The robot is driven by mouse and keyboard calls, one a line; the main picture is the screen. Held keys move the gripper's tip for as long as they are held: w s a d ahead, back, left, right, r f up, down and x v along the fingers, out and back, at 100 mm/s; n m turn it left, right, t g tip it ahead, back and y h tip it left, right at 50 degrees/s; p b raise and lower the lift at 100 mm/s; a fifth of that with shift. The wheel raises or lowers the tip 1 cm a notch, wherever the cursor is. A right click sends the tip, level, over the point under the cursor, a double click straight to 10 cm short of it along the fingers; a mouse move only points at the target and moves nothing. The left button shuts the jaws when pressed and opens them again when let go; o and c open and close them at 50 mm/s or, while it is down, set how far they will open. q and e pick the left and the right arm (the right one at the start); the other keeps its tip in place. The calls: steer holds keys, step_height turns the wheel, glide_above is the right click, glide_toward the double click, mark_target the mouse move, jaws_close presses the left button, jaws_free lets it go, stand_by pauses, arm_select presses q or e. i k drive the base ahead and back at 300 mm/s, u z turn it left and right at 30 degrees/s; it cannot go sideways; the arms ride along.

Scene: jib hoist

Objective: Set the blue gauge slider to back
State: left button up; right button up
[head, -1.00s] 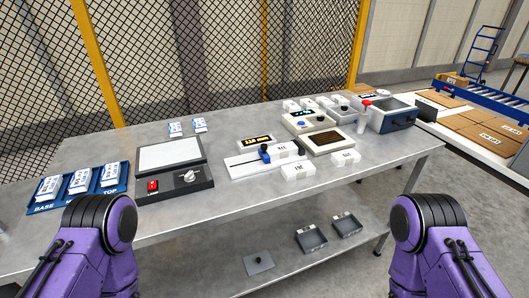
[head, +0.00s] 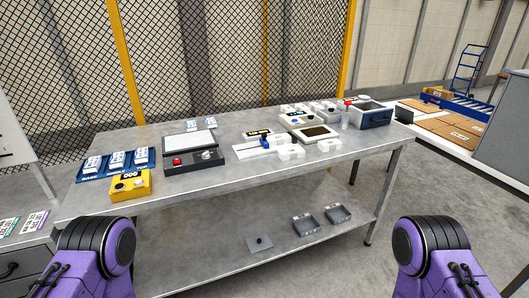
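The blue gauge slider (head: 265,144) is a small blue block on a long white gauge base (head: 244,153) near the middle of the grey workbench (head: 220,186). A small dark display (head: 258,133) sits behind it. White blocks (head: 290,152) stand at its right and partly crowd it. The slider's exact position along its track is too small to tell. Only my two purple arm links show at the lower left and lower right. Both grippers are out of the picture, so nothing shows of what they hold.
Left of the gauge are a dark device with a red button (head: 177,161), a yellow box (head: 131,185) and blue trays (head: 117,164). A brown-topped tray (head: 315,133) and a grey bin (head: 374,115) stand right. A lower shelf (head: 285,228) holds grey trays.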

mark_target(263, 141)
steer(key=u, duration=0.25)
steer(key=k, duration=0.2)
steer(key=z, duration=1)
steer(key=i, duration=0.75)
steer(key=u, duration=0.7)
steer(key=i, duration=0.55)
steer(key=u, duration=0.65)
